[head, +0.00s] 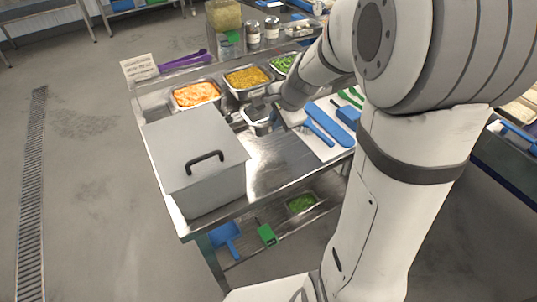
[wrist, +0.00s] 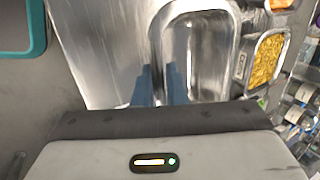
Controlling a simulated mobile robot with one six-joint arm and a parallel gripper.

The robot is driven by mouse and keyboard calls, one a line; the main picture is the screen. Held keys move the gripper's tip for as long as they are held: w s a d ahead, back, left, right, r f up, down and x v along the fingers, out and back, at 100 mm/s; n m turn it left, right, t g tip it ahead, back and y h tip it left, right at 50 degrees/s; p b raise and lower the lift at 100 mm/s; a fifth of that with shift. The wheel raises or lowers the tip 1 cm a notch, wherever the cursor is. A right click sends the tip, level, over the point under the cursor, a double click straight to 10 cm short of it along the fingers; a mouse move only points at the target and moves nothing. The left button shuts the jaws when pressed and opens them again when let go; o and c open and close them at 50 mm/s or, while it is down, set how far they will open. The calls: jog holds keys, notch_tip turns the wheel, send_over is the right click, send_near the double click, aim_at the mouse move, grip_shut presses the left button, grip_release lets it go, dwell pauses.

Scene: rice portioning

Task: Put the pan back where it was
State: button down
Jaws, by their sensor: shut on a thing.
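The steel pan (wrist: 205,55) lies at the top middle of the wrist view, with a rounded rim and a shiny inside that looks empty. My gripper (wrist: 160,88) has its two blue fingers on either side of the pan's near-left wall and is shut on it. In the head view a small steel pan (head: 259,127) shows at the end of my arm, in front of the food trays and above the steel table (head: 275,160). My wrist partly hides it there. I cannot tell whether its base touches the table.
A lidded steel box (head: 190,150) stands at the table's left. Trays of orange food (head: 196,94), yellow food (head: 247,77) and green food (head: 285,63) line the back. A white board (head: 325,150) with blue utensils lies right. Bare steel shows in front.

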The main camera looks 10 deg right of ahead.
jog(key=b, duration=0.3)
jog(key=shift+s+a+f, duration=0.1)
jog(key=shift+a+f, duration=0.15)
jog(key=shift+a, duration=0.05)
jog(key=shift+f, duration=0.2)
notch_tip(320, 180, down, 9)
jog(key=shift+s+f+b, duration=0.1)
jog(key=shift+b, duration=0.9)
jog(key=shift+f, duration=0.2)
jog(key=c, duration=1.5)
grip_release()
jog(key=shift+r, duration=0.1)
